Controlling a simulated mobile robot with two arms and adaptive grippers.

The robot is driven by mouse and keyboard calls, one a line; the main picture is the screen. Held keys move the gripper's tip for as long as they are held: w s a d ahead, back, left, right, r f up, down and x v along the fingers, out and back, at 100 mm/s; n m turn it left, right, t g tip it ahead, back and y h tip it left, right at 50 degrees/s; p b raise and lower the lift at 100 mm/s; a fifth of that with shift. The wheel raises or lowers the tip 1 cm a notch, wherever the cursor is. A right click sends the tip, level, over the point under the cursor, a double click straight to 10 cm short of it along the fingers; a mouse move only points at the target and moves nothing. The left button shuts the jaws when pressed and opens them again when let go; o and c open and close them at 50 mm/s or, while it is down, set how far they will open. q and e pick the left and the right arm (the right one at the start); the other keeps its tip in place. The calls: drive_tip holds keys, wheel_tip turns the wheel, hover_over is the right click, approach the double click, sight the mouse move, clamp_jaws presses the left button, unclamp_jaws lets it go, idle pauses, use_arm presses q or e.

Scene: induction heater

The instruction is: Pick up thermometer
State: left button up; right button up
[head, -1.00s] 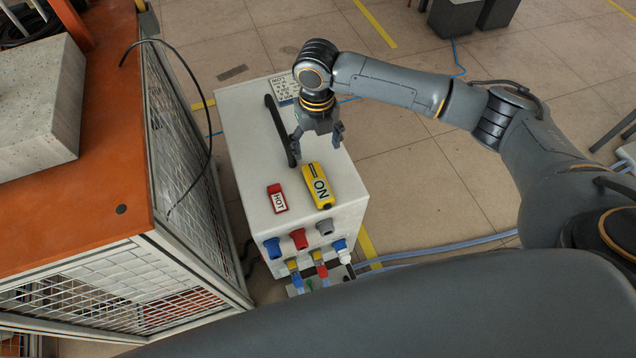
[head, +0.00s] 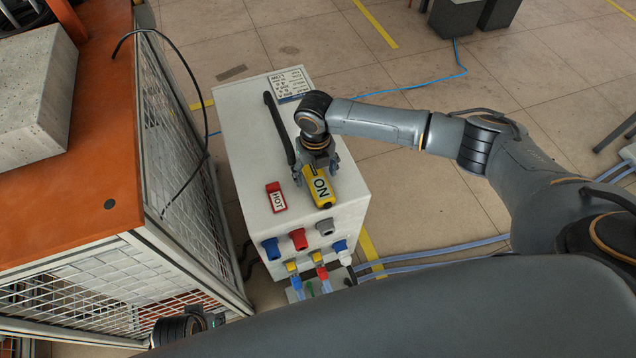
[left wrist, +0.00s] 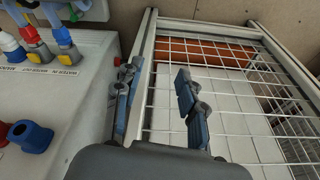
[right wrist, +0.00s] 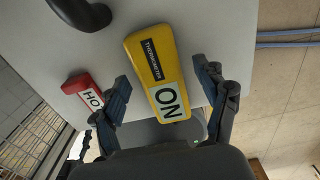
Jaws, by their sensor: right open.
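The yellow thermometer (head: 322,188), marked ON, lies on top of the white cabinet (head: 240,130). In the right wrist view the thermometer (right wrist: 160,68) shows a THERMOMETER label and sits between the spread fingers of my right gripper (right wrist: 165,95). The right gripper (head: 317,175) is open, above the thermometer, and hides part of it in the head view. I cannot tell whether the fingers touch it. My left gripper (left wrist: 158,100) is open and empty beside the mesh cage, with the cabinet to its left.
A red HOT tag (head: 276,197) lies left of the thermometer. A black handle (head: 279,128) runs along the cabinet top. Coloured connectors (head: 298,239) stick out of the cabinet front. A mesh cage (head: 180,150) under an orange tabletop (head: 100,180) stands at the left.

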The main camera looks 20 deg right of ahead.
drive_tip(key=shift+f, duration=0.1)
drive_tip(key=c, duration=1.3)
